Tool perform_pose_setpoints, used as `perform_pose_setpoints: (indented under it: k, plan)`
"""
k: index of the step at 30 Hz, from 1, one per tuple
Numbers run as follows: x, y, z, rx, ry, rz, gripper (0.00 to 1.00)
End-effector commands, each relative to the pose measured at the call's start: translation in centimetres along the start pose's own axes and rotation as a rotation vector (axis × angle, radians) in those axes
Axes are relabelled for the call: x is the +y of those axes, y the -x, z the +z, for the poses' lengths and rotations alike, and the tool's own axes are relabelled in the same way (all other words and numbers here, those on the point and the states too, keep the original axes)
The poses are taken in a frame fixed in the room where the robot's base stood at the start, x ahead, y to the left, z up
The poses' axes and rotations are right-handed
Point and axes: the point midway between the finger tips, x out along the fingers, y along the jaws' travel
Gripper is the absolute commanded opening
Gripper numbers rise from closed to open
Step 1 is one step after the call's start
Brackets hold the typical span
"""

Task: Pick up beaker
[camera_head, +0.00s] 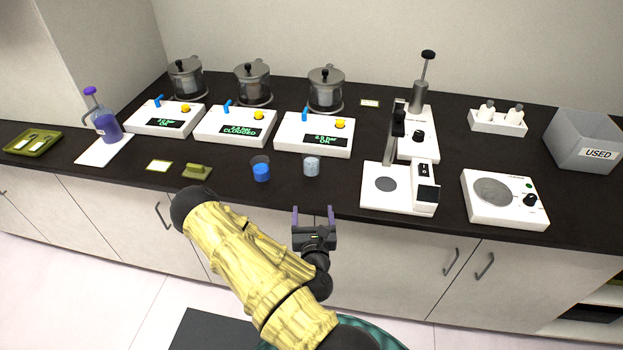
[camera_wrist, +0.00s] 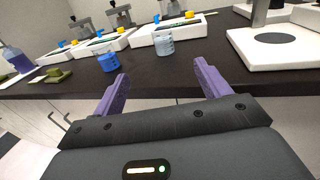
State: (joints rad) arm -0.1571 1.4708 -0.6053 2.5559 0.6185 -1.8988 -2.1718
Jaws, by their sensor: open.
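Two small beakers stand upright near the front of the dark counter. One beaker with blue liquid (camera_head: 261,170) is on the left; it also shows in the wrist view (camera_wrist: 108,61). A clear beaker with pale contents (camera_head: 311,166) stands to its right, and shows in the wrist view (camera_wrist: 164,45). My gripper (camera_head: 314,214) is in front of the counter edge, with its purple fingers spread and nothing between them. In the wrist view my gripper (camera_wrist: 164,84) faces the counter, with both beakers beyond the fingertips and apart from them.
Several white pressure units (camera_head: 313,147) stand behind the beakers. A white stand with a grey disc (camera_head: 386,200) is close on the right. A small green block (camera_head: 197,172) lies left of the blue beaker. The counter between the beakers and its front edge is clear.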

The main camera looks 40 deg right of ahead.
Motion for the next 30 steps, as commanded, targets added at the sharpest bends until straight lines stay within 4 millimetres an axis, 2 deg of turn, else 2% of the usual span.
perform_pose_setpoints:
  k: [4, 7, 14, 18, 23, 30]
  plan:
    - [-0.1, -0.2, 0.0, 0.013, -0.05, -0.021, 0.76]
    - [-0.2, -0.5, -0.2, 0.047, -0.174, -0.071, 0.76]
    - [0.7, -0.9, -1.4, 0.201, -0.713, -0.284, 0.76]
    - [2.7, -0.3, -2.0, 0.312, -1.057, -0.429, 0.76]
    - [6.0, 1.2, -1.8, 0.441, -1.403, -0.599, 0.76]
    - [11.3, 4.8, 0.8, 0.633, -1.797, -0.879, 0.76]
